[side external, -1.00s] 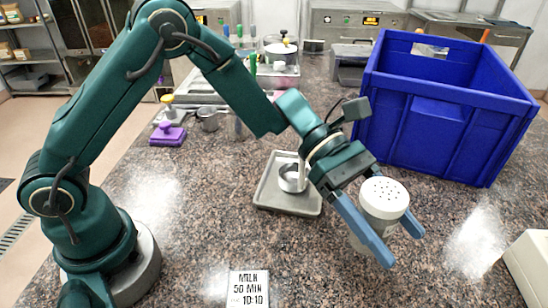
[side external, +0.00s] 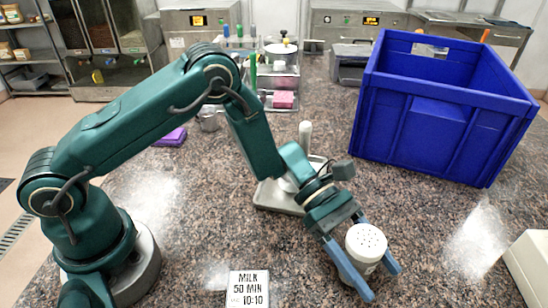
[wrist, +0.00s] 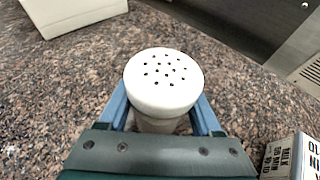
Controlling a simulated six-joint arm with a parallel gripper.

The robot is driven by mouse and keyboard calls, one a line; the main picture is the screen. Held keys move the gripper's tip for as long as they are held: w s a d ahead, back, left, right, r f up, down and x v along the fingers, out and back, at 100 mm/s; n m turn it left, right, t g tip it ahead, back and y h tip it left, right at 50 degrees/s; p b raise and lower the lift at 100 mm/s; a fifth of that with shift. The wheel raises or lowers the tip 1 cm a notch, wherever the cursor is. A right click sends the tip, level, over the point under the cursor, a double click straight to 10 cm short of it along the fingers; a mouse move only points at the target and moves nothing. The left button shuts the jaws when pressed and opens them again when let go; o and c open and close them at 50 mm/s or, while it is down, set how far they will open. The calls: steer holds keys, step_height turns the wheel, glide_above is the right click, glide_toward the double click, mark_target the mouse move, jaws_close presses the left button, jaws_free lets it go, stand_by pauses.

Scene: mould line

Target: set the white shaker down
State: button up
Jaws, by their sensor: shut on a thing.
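The white shaker (side external: 366,243) has a domed lid with dark holes and is upright between the blue fingers of my gripper (side external: 362,270). In the wrist view the shaker (wrist: 163,82) fills the space between the fingers of my gripper (wrist: 163,116), which are shut on it. Its lower body is partly hidden by the fingers. It is low over the speckled stone counter (side external: 440,250); I cannot tell whether its base touches the counter.
A blue crate (side external: 432,125) stands behind at the right. A grey tray (side external: 277,196) lies behind my gripper, partly hidden. A milk label sign (side external: 248,288) is at the front. A white box (side external: 528,262) is at the right edge. Counter around the shaker is clear.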

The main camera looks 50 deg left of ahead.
steer(key=shift+f, duration=0.1)
steer(key=o, duration=1.5)
steer(key=shift+a, duration=0.15)
steer(key=v, duration=0.7)
steer(key=shift+a, duration=0.15)
